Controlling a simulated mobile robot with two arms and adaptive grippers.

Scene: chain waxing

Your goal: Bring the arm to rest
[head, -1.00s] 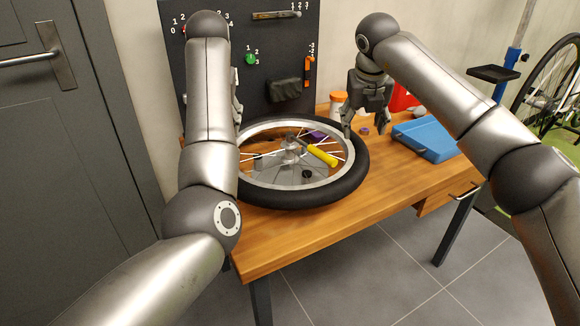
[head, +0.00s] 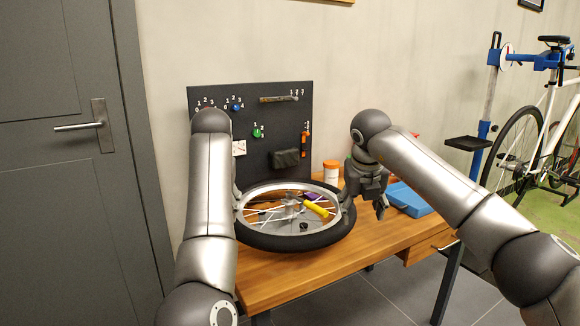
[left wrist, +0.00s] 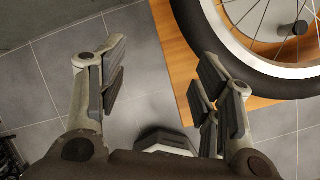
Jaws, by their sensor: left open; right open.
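My right gripper (head: 363,211) is open and empty, pointing down just right of the bicycle wheel. My left gripper is mostly hidden behind my left arm in the head view. In the left wrist view the left gripper (left wrist: 160,85) is open, with its fingers wide apart and nothing between them. Floor tiles and the table's edge show below it. The wheel (head: 290,242) with its black tyre lies flat on the wooden table (head: 290,284), and its tyre also shows at the upper right of the left wrist view (left wrist: 215,40).
A yellow cylinder (head: 315,210) and a purple item (head: 309,196) are within the wheel's outline. A blue tray (head: 408,199) lies at the table's right. A white tub (head: 331,172) stands behind. A dark pegboard (head: 255,110) backs the table. A bicycle (head: 530,145) stands far right.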

